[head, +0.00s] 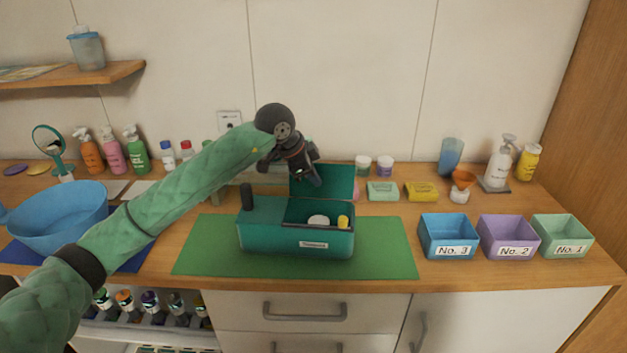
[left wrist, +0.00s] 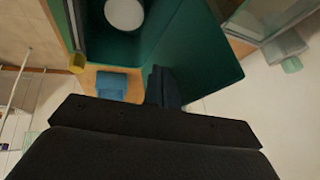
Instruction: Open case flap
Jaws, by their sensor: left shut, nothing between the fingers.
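The green case (head: 290,238) sits on the green mat (head: 385,245). The case flap (head: 338,181) stands raised at the back of that compartment. My left gripper (head: 316,182) is shut and empty, pointing down in front of the flap; I cannot tell if it touches it. The left wrist view shows the shut fingers (left wrist: 164,88) beside the green flap (left wrist: 205,60) and the white item (left wrist: 124,12). My right gripper is not in view.
Blue, purple and green bins (head: 508,240) stand right of the mat. A blue bowl (head: 58,218) is at the left. Bottles, jars and soap boxes (head: 421,191) line the back near the wall. The mat's right part is clear.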

